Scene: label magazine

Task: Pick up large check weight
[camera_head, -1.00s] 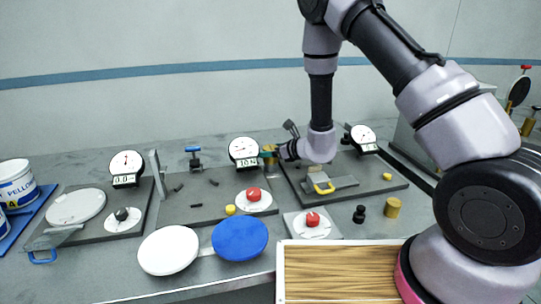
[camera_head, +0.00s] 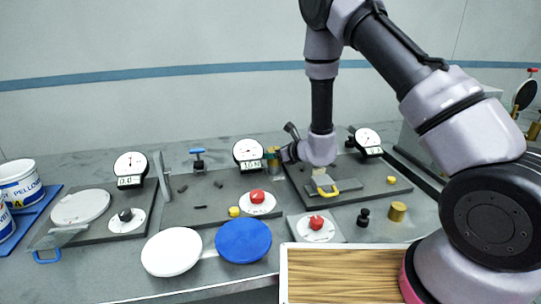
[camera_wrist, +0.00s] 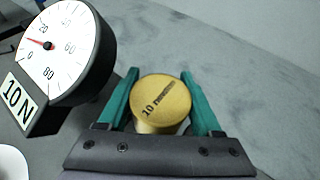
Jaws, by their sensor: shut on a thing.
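A brass cylindrical weight marked 10 newton (camera_wrist: 162,103) sits between the two teal fingers of my gripper (camera_wrist: 160,75) in the wrist view. My gripper is shut on it, one finger on each side. In the head view the same weight (camera_head: 273,163) and my gripper (camera_head: 272,154) are small, just right of the middle dial gauge (camera_head: 248,152). The weight's underside is hidden, so I cannot tell whether it touches the plate. Another brass cylinder (camera_head: 397,211) stands at the right on the bench, apart from my gripper.
The 10 N gauge (camera_wrist: 65,40) is close to the left of my gripper in the wrist view. A black knobbed weight (camera_head: 363,217) and a yellow-handled plate (camera_head: 325,188) stand to the right. White and blue discs (camera_head: 243,240) and a wooden board (camera_head: 340,275) lie in front.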

